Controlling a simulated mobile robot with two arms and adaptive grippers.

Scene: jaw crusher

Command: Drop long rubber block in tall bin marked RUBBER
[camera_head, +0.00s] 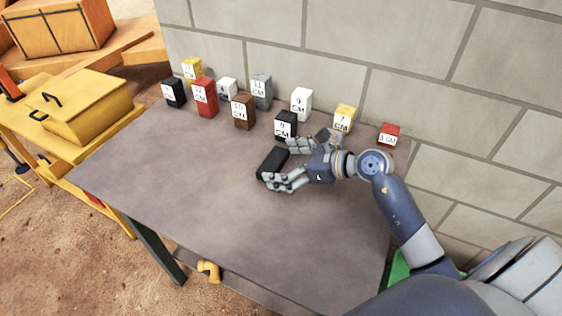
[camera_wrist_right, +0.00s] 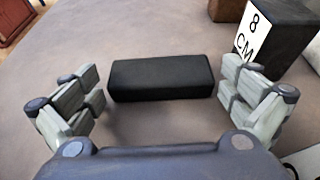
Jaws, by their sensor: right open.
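The long black rubber block (camera_head: 271,163) lies flat on the grey table, in front of the black 8 CM block. My right gripper (camera_head: 283,160) is open beside it, its fingers reaching toward the block. In the right wrist view the rubber block (camera_wrist_right: 161,78) lies crosswise between the two spread fingers (camera_wrist_right: 168,103), with a gap at the left and its right end close to the right finger. The tall bin marked RUBBER is not visible in either view. My left gripper is not in view.
The black 8 CM block (camera_head: 285,124) stands just behind, also in the wrist view (camera_wrist_right: 270,35). Several labelled blocks, including a red one (camera_head: 205,97), line the back of the table (camera_head: 190,185) by the wall. A yellow box (camera_head: 80,104) stands left; the table's front is clear.

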